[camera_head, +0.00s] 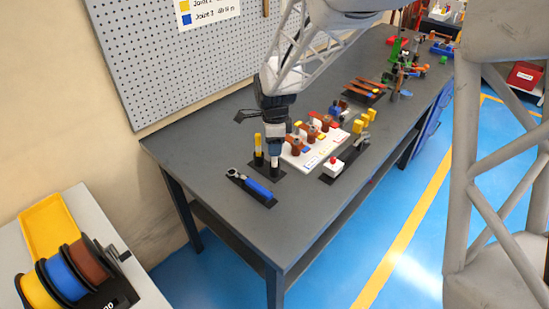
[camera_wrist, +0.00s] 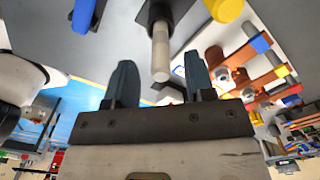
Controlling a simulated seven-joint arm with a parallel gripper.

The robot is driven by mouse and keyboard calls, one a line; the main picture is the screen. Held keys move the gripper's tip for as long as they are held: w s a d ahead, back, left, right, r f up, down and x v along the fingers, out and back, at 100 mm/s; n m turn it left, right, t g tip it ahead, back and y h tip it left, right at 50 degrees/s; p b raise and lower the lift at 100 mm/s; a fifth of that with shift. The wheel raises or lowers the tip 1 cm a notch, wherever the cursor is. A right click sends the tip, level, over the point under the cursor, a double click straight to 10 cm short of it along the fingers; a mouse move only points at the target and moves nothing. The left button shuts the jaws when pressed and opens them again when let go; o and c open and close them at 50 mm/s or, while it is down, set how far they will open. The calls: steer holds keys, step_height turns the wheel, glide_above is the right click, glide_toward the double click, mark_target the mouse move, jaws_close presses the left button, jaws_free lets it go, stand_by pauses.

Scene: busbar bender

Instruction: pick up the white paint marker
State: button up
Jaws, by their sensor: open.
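The white paint marker (camera_wrist: 160,50) stands upright in a dark holder (camera_wrist: 158,10) in the wrist view, its free end toward me. My gripper (camera_wrist: 160,78) is open, with one dark finger on each side of the marker's free end and visible gaps between. In the head view my gripper (camera_head: 275,149) points down over the holder, and it largely hides the white marker there. A yellow marker (camera_head: 258,143) stands just left of my gripper, and it also shows in the wrist view (camera_wrist: 224,9).
A blue-handled ratchet tool (camera_head: 257,189) lies on a dark mat in front of the holder. The near end of the grey bench (camera_head: 205,150) is clear.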

steer(key=shift+f, duration=1.5)
jaws_close()
steer(key=shift+r, duration=5.05)
steer(key=shift+w, duration=0.1)
steer(key=w+d+r, duration=0.3)
steer(key=w+d, duration=1.1)
steer(key=w, duration=0.1)
steer(key=shift+w+d, duration=0.15)
steer(key=shift+d, duration=0.25)
